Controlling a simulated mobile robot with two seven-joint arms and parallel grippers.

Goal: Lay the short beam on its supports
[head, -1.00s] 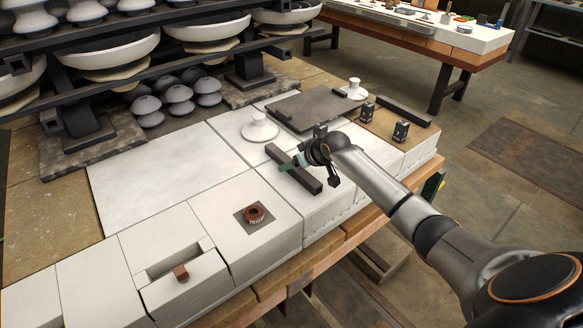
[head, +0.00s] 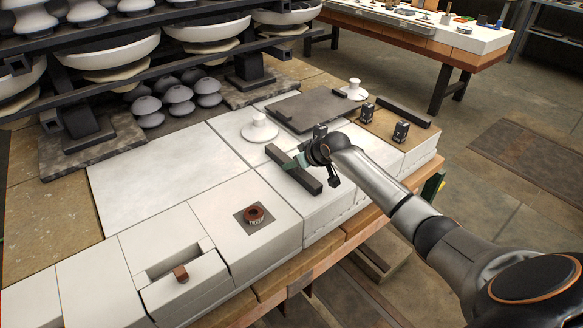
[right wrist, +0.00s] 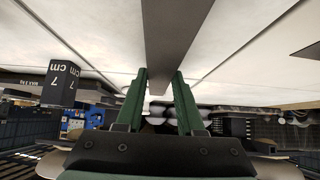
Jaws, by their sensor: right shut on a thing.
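The short beam, a dark grey bar (head: 308,182), lies slantwise at the white blocks in the middle of the table. My right gripper (head: 300,160) is shut on the beam near its middle. In the right wrist view the beam (right wrist: 172,40) runs between the green fingers (right wrist: 160,85). I cannot tell whether the beam touches the white surface. Two black blocks stand apart from the beam at the right, a far one (head: 367,111) and a near one (head: 400,131). A block marked 7 cm (right wrist: 62,85) shows in the right wrist view. My left gripper is out of view.
A white knobbed disc (head: 260,130) stands just behind the beam. A dark flat plate (head: 312,110) and another dark bar (head: 404,111) lie farther back. A reddish ring (head: 254,213) sits on the nearer white block. A rack of insulators is at the back left. The large white slab (head: 150,185) is clear.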

